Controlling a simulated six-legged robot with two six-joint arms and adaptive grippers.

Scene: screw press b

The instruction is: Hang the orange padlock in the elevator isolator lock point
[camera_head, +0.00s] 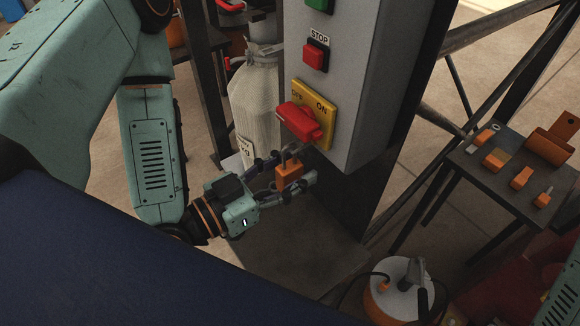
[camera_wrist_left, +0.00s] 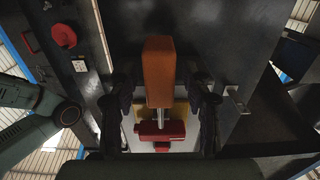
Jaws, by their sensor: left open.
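The orange padlock (camera_head: 289,173) is upright just below the red isolator handle (camera_head: 299,122), which sits on a yellow OFF/ON plate (camera_head: 318,104) on the grey cabinet. In the left wrist view the padlock body (camera_wrist_left: 160,72) is in the middle, its shackle reaching the red handle (camera_wrist_left: 161,131). I cannot tell whether the shackle passes through the lock point. My left gripper (camera_head: 290,174) is open, its fingers on either side of the padlock; in the left wrist view dark gaps show beside the body. My right gripper is not in view.
A STOP button (camera_head: 315,55) and a green button are above the isolator. At right, a dark side table (camera_head: 490,185) holds several orange items. An orange and white container (camera_head: 396,298) is at the bottom.

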